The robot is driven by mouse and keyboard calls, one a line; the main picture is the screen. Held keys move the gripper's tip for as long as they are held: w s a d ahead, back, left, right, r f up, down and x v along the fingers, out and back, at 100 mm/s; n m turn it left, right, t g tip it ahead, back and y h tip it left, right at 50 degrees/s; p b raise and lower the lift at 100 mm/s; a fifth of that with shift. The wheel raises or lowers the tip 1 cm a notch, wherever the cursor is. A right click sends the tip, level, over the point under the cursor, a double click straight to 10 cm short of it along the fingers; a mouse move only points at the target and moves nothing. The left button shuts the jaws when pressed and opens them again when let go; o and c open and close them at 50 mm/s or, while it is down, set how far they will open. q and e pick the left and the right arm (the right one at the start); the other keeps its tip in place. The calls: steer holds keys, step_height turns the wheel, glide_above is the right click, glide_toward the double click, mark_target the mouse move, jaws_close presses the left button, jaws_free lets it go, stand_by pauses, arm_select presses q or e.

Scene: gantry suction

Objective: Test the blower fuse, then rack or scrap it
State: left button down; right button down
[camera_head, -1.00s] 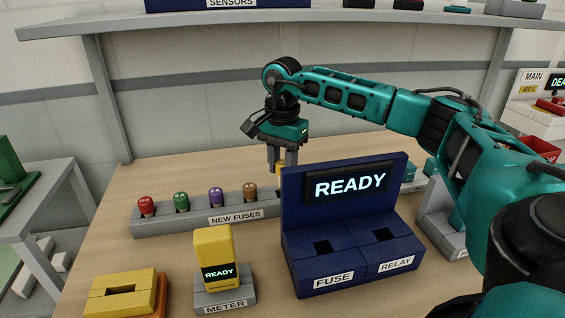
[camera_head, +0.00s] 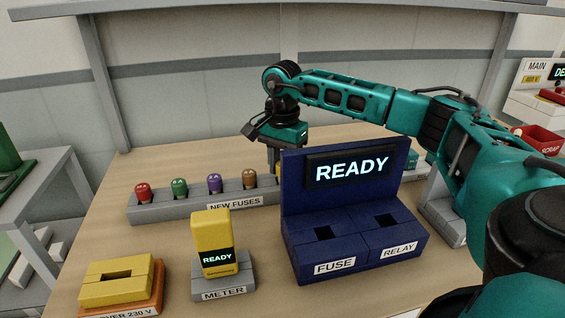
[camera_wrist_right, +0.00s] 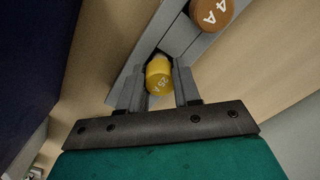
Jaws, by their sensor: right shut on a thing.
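My right gripper (camera_head: 276,163) reaches down behind the tester at the right end of the grey new-fuses rack (camera_head: 178,212). In the right wrist view it is shut on a yellow fuse marked 25 A (camera_wrist_right: 159,78), which is in line with the rack's row. Whether the fuse is seated in its socket is hidden. The navy tester (camera_head: 298,195) reads READY, and its fuse socket (camera_head: 323,233) and relay socket (camera_head: 386,221) look empty. The yellow meter (camera_head: 211,232) also reads READY and stands in its grey holder. The red scrap bin (camera_head: 538,138) is at the far right. My left gripper is out of view.
Red (camera_head: 142,192), green (camera_head: 179,187), purple (camera_head: 214,183) and brown (camera_head: 249,178) fuses stand in the rack. A yellow slotted block (camera_head: 116,283) lies at the front left. The tester's tall back panel stands close to my right gripper.

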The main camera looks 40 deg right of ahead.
steer(key=shift+f, duration=0.45)
steer(key=c, duration=0.7)
jaws_free()
steer(key=shift+r, duration=0.1)
step_height(320, 180, up, 13)
steer(key=shift+f+p, duration=0.1)
steer(key=shift+p, duration=0.25)
